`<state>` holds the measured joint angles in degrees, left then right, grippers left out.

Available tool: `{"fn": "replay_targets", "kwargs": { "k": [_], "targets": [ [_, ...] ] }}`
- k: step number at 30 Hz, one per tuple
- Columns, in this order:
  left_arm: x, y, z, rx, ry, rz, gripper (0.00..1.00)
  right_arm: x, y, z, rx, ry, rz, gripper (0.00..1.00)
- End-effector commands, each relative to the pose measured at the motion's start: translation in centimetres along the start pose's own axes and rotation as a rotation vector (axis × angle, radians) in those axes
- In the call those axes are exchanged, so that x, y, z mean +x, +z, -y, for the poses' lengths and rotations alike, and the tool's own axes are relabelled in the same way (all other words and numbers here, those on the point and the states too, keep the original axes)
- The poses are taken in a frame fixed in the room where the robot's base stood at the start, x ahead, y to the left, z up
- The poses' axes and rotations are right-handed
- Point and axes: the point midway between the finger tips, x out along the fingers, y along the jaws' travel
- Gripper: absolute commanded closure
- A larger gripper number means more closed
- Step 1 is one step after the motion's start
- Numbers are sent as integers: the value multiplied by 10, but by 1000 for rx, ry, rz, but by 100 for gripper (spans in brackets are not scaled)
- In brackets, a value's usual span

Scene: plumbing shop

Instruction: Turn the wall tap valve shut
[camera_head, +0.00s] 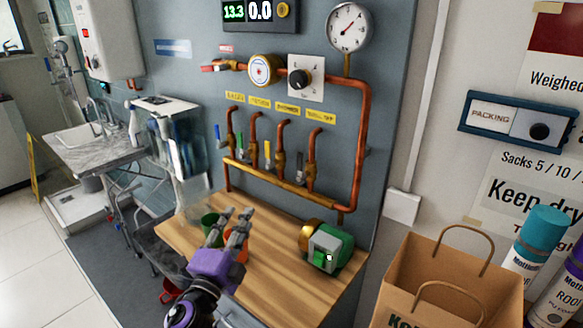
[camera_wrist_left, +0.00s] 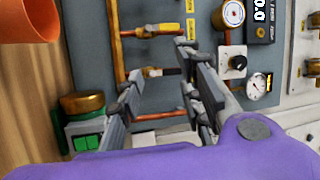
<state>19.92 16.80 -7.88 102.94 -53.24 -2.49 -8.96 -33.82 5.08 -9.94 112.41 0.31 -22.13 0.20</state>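Several lever valves hang on copper branch pipes on the grey wall panel, under small yellow labels. The label lettering is too small to read surely, so I cannot tell which is the wall tap valve. My left gripper (camera_head: 237,212) is open and empty above the wooden bench, below and in front of the valves. In the left wrist view its spread fingers (camera_wrist_left: 160,62) frame pipework and the panel. My right gripper is not in view.
On the bench (camera_head: 185,235) are a green cup (camera_head: 209,223) and an orange cup (camera_head: 242,255), close to my left gripper. A green and brass device (camera_head: 327,247) stands right. A red-handled valve (camera_head: 213,67), gauge (camera_head: 349,27) and black knob (camera_head: 300,79) sit higher.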

Motion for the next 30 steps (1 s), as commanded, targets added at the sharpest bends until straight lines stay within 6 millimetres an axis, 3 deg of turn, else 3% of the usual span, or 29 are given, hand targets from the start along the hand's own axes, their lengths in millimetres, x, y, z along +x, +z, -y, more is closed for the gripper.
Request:
{"fn": "replay_targets", "kwargs": {
  "k": [1,3,6,10,15,23,30],
  "targets": [
    [28,-16,26,169,-56,-72,66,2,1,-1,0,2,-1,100],
    [56,-37,53,417,-118,-157,66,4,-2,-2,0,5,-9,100],
    [87,-63,76,775,-177,-258,66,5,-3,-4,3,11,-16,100],
    [114,-78,79,1199,-191,-350,66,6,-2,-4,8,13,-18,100],
    [129,-70,60,1570,-135,-430,66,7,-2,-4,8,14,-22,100],
    [140,-65,42,1715,-92,-471,66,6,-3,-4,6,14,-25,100],
    [174,-78,32,1710,-92,-471,66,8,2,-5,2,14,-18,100]
  ]
}}
